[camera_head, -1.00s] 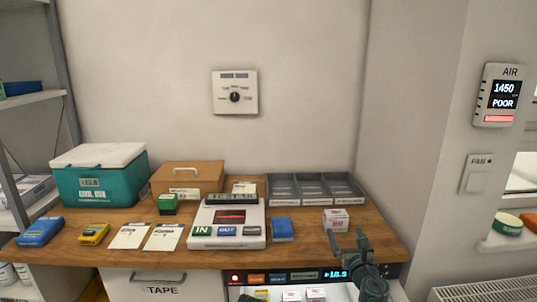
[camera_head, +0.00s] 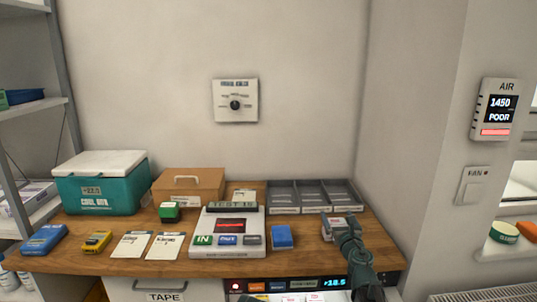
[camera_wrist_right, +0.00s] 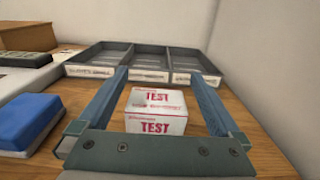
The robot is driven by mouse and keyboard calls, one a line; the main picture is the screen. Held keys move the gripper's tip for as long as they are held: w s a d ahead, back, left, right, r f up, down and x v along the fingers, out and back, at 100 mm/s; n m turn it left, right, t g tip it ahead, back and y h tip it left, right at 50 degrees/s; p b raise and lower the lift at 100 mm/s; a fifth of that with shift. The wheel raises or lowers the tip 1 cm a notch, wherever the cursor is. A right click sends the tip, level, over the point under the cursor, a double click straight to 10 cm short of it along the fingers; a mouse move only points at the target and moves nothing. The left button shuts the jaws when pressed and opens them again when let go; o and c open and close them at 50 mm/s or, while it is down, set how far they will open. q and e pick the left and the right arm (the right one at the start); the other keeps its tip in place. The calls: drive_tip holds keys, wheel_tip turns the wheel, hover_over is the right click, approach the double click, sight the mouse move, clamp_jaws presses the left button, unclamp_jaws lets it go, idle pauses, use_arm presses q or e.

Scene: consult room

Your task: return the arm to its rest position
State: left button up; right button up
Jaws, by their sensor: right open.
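My right gripper (camera_head: 340,224) is over the right part of the wooden counter, its arm coming in from the lower right. It also shows in the right wrist view (camera_wrist_right: 160,74), with its two blue-grey fingers spread apart. A small white box with red TEST lettering (camera_wrist_right: 156,111) stands between the fingers, with a visible gap to each, so it is not gripped. In the head view the gripper partly hides this box (camera_head: 338,222). My left gripper is not in view.
A grey three-compartment tray (camera_head: 312,210) lies behind the gripper, against the wall. A blue box (camera_head: 282,237) and a white device with IN and OUT labels (camera_head: 228,252) are to its left. The room's wall corner is close on the right.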

drive_tip(key=s+d+r, duration=0.1)
drive_tip(key=s+d, duration=0.8)
drive_tip(key=d, duration=0.5)
drive_tip(key=shift+d+r+p, duration=0.15)
drive_tip(key=shift+r+p, duration=0.1)
drive_tip(key=shift+p, duration=0.2)
